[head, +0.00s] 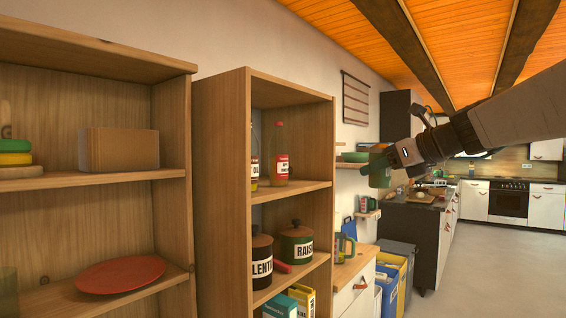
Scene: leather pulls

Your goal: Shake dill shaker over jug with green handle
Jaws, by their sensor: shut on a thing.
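My gripper (386,158) is at the right of the middle in the head view, shut on a small green container. This container (379,175) looks like the dill shaker, but no label can be read, and it seems tilted. A clear jug with a green handle (341,248) stands on the wooden counter right of the shelf unit, partly hidden by the shelf's side. The held container is above and to the right of the jug in the picture. How far apart they are in depth I cannot tell.
The open shelf unit (222,190) holds bottles, a lentil canister (262,262) and a raisin canister (296,245). A small wall shelf with a cup (367,204) is behind the jug. Blue and yellow bins (390,275) stand beside the counter. The floor at right is clear.

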